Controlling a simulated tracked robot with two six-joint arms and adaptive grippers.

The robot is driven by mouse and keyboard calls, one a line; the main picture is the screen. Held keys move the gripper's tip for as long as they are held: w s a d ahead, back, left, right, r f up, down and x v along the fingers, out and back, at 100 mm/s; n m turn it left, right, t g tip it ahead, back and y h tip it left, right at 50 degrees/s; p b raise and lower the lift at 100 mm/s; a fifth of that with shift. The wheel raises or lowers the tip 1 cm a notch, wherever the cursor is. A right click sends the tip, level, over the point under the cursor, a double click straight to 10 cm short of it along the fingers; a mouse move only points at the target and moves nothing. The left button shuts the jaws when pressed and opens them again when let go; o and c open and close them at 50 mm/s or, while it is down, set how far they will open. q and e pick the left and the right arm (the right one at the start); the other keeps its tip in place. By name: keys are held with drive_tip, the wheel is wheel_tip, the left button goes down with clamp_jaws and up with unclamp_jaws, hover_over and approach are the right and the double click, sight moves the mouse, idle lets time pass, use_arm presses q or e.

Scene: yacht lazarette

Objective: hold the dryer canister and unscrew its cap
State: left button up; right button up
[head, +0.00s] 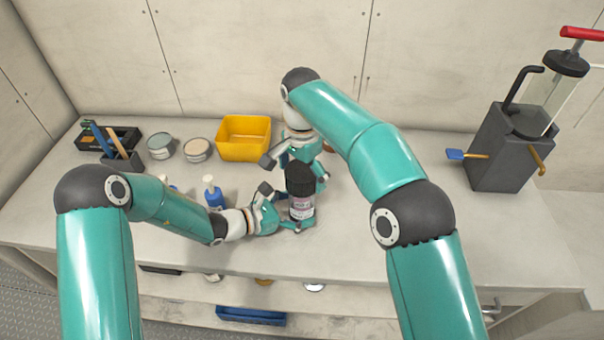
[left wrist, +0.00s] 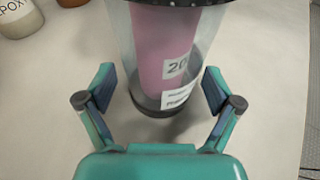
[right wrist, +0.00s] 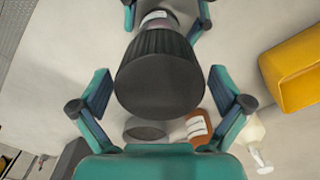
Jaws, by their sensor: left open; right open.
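The dryer canister (head: 301,208) stands upright on the bench, a clear cylinder with pink filling and a white label. Its black ribbed cap (head: 299,179) is on top. My left gripper (head: 288,208) is open around the lower body; in the left wrist view the clear wall (left wrist: 203,62) lies between its fingers, with gaps visible on both sides. My right gripper (head: 297,170) is open above the canister, pointing down; in the right wrist view the cap (right wrist: 158,80) sits between its spread fingers. I cannot tell whether either gripper touches it.
A blue bottle with a white top (head: 213,193) stands left of the canister. A yellow bin (head: 243,138), two round tins (head: 197,150) and a dark tool holder (head: 122,160) are behind at left. A grey pump box (head: 497,150) stands at right. Bench space right of the canister is clear.

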use_arm(q)
drive_tip(key=c, duration=1)
use_arm(e)
drive_tip(key=shift+c, duration=0.2)
drive_tip(key=c, duration=1.1)
use_arm(q)
drive_tip(key=o, duration=0.4)
use_arm(e)
drive_tip(key=shift+c, duration=0.4)
use_arm(q)
drive_tip(key=c, duration=1.1)
